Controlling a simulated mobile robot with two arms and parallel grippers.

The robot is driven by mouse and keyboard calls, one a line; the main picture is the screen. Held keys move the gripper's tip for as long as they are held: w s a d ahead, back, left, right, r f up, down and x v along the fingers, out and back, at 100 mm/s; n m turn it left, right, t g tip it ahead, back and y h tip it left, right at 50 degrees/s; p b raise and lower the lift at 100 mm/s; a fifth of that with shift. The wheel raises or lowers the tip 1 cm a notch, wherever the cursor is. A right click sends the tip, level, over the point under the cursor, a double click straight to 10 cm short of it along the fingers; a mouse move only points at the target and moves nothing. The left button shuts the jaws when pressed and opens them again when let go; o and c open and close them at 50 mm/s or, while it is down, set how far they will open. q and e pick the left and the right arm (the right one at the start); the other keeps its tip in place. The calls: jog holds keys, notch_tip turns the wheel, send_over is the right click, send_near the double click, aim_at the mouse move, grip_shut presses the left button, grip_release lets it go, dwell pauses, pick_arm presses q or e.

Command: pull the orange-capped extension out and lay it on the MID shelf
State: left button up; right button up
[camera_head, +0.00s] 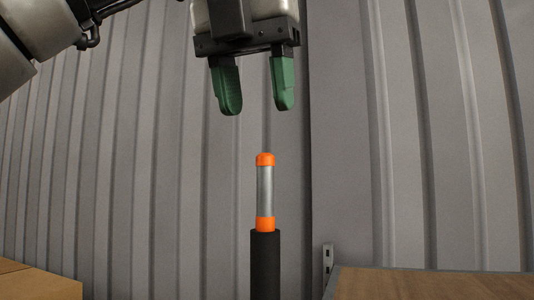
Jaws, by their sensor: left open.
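The orange-capped extension (265,192) stands upright, a silvery rod with an orange cap on top and an orange band low down. Its lower end meets a black tube (265,265) that runs out of the bottom of the picture. My left gripper (257,105) is open and empty, its two green fingers pointing down above the cap and apart from it. The cap sits below the gap between the fingers, nearer the right finger. My right gripper is not in view. I cannot tell which shelf is the MID one.
A wooden board (430,285) with a grey metal edge and bracket (327,260) is at the lower right. A brown box-like thing (40,284) is at the lower left. A grey ribbed wall (400,150) fills the background.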

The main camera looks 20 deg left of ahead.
aim_at(268, 182)
pick_arm(q)
jog(key=shift+a+f, duration=0.1)
jog(key=shift+f, duration=0.7)
jog(key=x, duration=0.7)
jog(key=shift+w, duration=0.4)
jog(key=shift+w+f, duration=0.25)
jog(key=shift+f, duration=0.25)
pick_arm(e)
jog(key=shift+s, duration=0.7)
pick_arm(q)
jog(key=shift+s, duration=0.1)
grip_shut()
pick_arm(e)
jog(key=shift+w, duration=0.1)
